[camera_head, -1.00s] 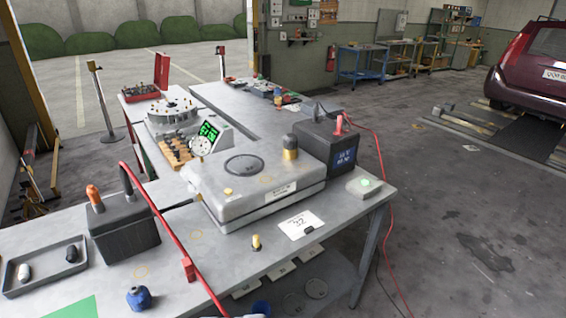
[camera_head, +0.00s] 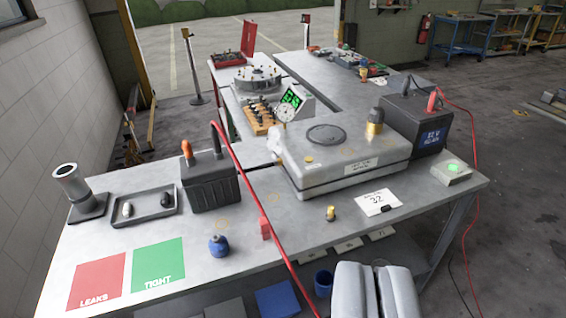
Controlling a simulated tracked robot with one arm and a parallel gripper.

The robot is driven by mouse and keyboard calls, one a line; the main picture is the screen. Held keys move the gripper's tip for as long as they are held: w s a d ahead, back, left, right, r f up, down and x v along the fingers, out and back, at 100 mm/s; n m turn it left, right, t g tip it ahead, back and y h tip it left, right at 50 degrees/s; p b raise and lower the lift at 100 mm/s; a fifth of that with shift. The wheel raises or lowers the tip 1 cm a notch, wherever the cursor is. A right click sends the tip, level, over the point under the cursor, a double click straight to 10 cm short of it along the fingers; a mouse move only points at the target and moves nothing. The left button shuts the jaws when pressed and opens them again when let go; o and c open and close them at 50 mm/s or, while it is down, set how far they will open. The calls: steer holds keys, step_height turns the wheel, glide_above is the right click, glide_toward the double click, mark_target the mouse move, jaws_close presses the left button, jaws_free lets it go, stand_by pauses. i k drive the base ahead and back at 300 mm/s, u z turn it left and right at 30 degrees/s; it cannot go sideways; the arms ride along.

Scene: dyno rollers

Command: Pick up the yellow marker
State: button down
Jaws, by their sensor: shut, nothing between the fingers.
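A small yellow piece with a dark part (camera_head: 331,213), which may be the yellow marker, stands on the near workbench (camera_head: 190,250), left of a white card reading 32 (camera_head: 377,202). A taller yellow piece with a dark part (camera_head: 364,72) stands on the far bench; I cannot tell for certain which is the marker. My gripper (camera_head: 375,268) shows at the bottom right, its two grey fingers together and empty. It appears in front of the bench's near edge, apart from both yellow pieces.
A grey metal case (camera_head: 335,178) and a dark battery box (camera_head: 414,125) stand behind the card. A red cable (camera_head: 255,203) crosses the bench left of the small yellow piece. A blue knob (camera_head: 218,246) and red (camera_head: 96,282) and green (camera_head: 158,262) mats lie left.

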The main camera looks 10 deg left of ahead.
mark_target(330, 217)
steer(key=u, duration=0.5)
steer(key=i, duration=1)
steer(key=z, duration=0.15)
